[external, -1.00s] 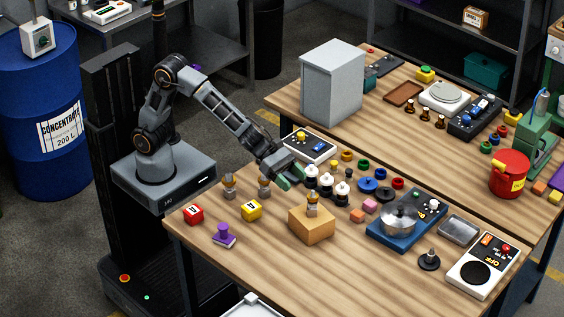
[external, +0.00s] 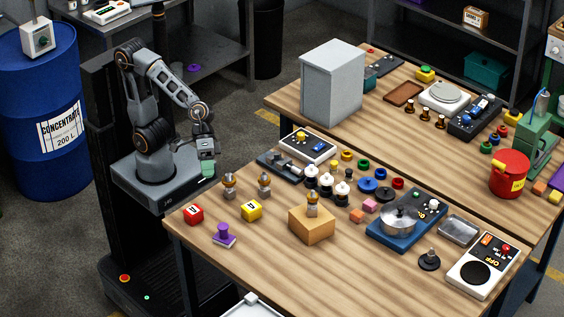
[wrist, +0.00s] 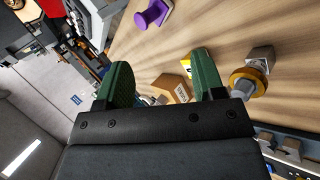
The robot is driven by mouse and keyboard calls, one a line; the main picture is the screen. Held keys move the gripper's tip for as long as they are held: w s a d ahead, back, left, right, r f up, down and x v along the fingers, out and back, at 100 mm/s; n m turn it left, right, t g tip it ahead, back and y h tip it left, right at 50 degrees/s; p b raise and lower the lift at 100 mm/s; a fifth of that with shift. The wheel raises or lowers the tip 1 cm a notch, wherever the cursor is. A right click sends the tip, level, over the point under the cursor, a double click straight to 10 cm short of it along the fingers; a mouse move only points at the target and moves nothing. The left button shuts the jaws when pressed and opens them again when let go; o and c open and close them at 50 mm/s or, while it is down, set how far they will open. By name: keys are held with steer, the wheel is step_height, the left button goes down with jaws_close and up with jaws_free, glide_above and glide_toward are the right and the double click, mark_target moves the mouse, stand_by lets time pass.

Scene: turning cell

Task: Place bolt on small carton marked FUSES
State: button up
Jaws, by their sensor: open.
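A small tan carton (external: 312,228) stands near the front middle of the table. Its lettering is unreadable in the external view. A grey bolt with a brass-coloured ring (external: 312,205) stands upright on its top. Two similar pieces, one at left (external: 229,186) and one beside it (external: 264,185), stand on the table. My gripper (external: 208,168) is open and empty beside the table's left edge, apart from everything. In the wrist view, the carton (wrist: 176,88) shows between the green fingers, partly hidden, and a ringed piece (wrist: 248,80) lies right of them.
A red block (external: 193,214), a yellow block (external: 251,210) and a purple knob (external: 224,235) stand left of the carton. Several black-and-white pieces and a blue unit with a silver dome (external: 399,218) stand behind and to the right. The front table area is clear.

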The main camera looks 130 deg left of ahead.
steer(key=s+a+f+m+g+y, duration=0.1)
steer(key=s+a+f+m+y, duration=0.1)
steer(key=s+m, duration=0.3)
steer(key=s+a+f+m+g+y, duration=0.1)
steer(key=s+a+m+g+y, duration=0.1)
steer(key=s+m, duration=0.3)
steer(key=shift+s+a+f+y, duration=0.4)
steer(key=shift+s+y, duration=0.2)
steer(key=shift+s, duration=0.05)
